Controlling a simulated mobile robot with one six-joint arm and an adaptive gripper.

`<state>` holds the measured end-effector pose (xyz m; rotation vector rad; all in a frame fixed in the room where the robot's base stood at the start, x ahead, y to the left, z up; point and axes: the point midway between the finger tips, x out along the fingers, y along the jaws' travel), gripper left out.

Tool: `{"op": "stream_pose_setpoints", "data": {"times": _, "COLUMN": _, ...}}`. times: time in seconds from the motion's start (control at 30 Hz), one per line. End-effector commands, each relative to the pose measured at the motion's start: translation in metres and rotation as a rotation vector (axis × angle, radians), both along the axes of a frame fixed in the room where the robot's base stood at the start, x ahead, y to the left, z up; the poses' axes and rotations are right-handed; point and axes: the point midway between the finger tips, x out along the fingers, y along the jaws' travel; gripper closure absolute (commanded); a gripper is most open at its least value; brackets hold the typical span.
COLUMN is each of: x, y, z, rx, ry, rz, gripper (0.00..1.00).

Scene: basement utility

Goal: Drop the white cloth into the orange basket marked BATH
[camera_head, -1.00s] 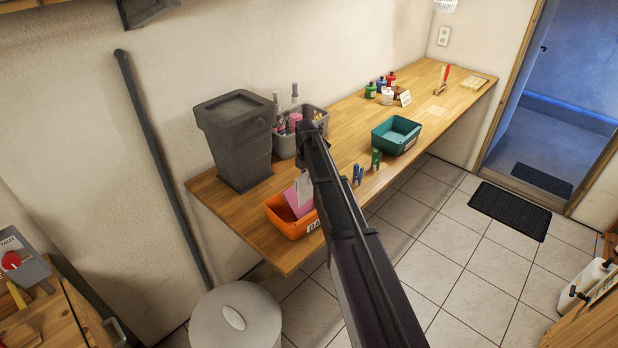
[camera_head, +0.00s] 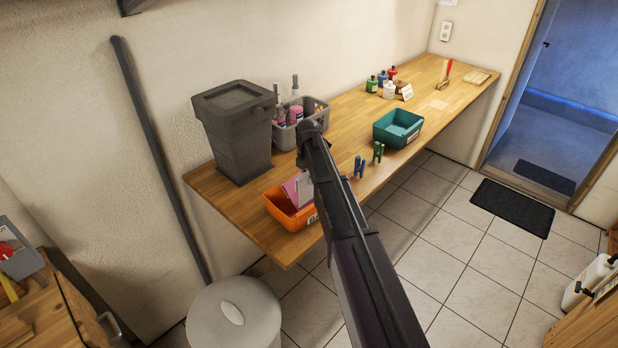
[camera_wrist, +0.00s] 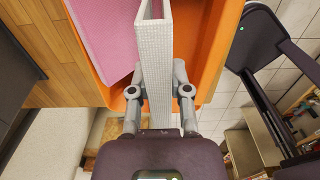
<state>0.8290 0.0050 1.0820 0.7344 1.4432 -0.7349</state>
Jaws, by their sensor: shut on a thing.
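The orange basket (camera_head: 278,207) stands on the near end of the wooden bench in the head view; my arm partly covers its label, which I cannot read in full. A pink cloth (camera_head: 290,192) lies inside it. My gripper (camera_wrist: 160,78) is shut on the white cloth (camera_wrist: 157,60), a folded, textured piece seen between the fingers in the wrist view. The cloth is over the basket's opening, beside the pink cloth; the orange wall (camera_wrist: 218,45) shows to its right. In the head view my arm hides the gripper, and a pale strip of cloth shows. I cannot tell whether the cloth touches the basket.
A dark grey bin (camera_head: 233,140) and a grey caddy of bottles (camera_head: 290,135) stand behind the basket. A teal basket (camera_head: 397,128) and two clothespins (camera_head: 368,160) are further right on the bench (camera_head: 340,115). A round lidded bin (camera_head: 235,320) stands on the floor in front.

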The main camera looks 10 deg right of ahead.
Motion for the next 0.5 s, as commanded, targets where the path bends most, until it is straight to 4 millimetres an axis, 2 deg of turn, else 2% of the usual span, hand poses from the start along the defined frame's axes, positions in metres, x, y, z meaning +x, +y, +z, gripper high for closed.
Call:
{"op": "stream_pose_setpoints", "data": {"times": 0.03, "x": 0.0000, "y": -0.0001, "z": 0.0001, "rx": 0.000, "ry": 0.000, "rz": 0.000, "gripper": 0.67}}
{"op": "stream_pose_setpoints", "data": {"times": 0.13, "x": 0.0000, "y": -0.0003, "z": 0.0000, "rx": 0.000, "ry": 0.000, "rz": 0.000, "gripper": 0.37}}
{"op": "stream_pose_setpoints", "data": {"times": 0.5, "x": 0.0000, "y": -0.0007, "z": 0.0000, "rx": 0.000, "ry": 0.000, "rz": -0.001, "gripper": 0.35}}
